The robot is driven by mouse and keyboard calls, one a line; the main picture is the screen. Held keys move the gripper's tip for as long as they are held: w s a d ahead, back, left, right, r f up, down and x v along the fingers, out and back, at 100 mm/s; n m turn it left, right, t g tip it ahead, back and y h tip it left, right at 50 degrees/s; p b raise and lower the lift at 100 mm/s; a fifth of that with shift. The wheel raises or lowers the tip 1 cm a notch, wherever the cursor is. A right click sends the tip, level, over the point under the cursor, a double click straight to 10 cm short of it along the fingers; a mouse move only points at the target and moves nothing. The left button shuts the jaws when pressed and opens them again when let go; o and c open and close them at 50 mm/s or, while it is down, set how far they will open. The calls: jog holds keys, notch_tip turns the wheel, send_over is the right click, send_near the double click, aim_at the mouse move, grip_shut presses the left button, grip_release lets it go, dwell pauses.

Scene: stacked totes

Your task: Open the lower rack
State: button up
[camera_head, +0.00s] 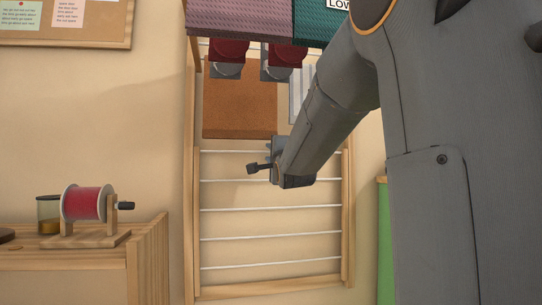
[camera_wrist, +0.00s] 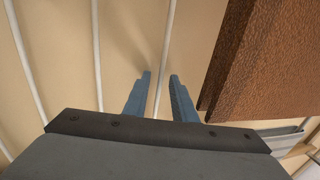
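A wooden frame with several white rods (camera_head: 270,209) stands against the wall and looks like the rack. The rods also show in the wrist view (camera_wrist: 97,55). A teal ribbed front (camera_head: 312,28) at the top carries a partly cut-off label reading "LOW". My gripper (camera_head: 268,160) is in front of the upper rods, just below a brown panel. In the wrist view its two blue fingers (camera_wrist: 160,76) are apart, with one white rod showing in line with the gap. I cannot tell whether that rod lies between the fingers or behind them.
The brown panel (camera_head: 240,103) is close to the right of my fingers in the wrist view (camera_wrist: 268,60). Dark red pieces (camera_head: 229,50) hang above it. A wooden cabinet (camera_head: 95,262) with a red spool (camera_head: 87,203) stands left. A green edge (camera_head: 383,240) is right.

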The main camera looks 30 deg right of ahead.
grip_shut()
dwell(1.4)
